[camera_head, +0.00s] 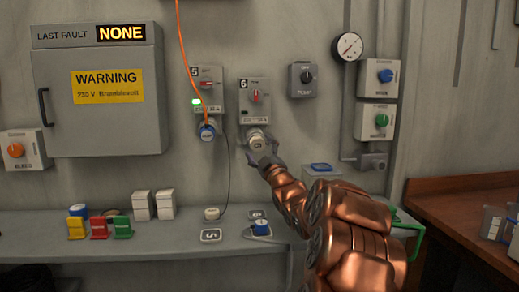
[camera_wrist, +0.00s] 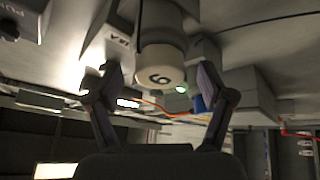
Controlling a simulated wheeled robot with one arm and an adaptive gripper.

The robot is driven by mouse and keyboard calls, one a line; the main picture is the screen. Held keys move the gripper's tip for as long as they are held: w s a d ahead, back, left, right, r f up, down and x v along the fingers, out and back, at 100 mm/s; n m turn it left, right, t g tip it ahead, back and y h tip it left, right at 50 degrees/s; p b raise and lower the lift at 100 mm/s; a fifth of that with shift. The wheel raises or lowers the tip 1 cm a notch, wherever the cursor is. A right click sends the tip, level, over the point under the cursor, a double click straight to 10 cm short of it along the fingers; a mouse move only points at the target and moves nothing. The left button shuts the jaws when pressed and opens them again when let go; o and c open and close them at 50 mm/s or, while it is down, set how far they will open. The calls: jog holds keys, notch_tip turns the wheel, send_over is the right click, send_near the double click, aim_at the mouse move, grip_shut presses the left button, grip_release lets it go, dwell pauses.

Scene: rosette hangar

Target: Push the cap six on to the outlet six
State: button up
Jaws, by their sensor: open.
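Outlet six (camera_head: 254,97) is a grey wall box marked 6 with a red switch. Cap six (camera_head: 257,139), pale and round, sits at its lower socket; I cannot tell how far it is on. In the wrist view cap six (camera_wrist: 159,74) shows its 6 face towards me, with the grey socket body behind it. My gripper (camera_head: 263,161) is just in front of and below the cap. In the wrist view my gripper (camera_wrist: 160,86) is open, one finger on each side of the cap's face, with gaps visible on both sides.
Outlet five (camera_head: 207,90), to the left, holds a blue plug (camera_head: 207,131) with an orange cable. On the bench (camera_head: 160,245) are a loose pale cap (camera_head: 212,213), a blue plug (camera_head: 261,227) and several coloured blocks. A green handle (camera_head: 408,222) is at the right.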

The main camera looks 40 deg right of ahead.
jog(key=v, duration=1.2)
jog(key=shift+w, duration=0.1)
dwell(0.4)
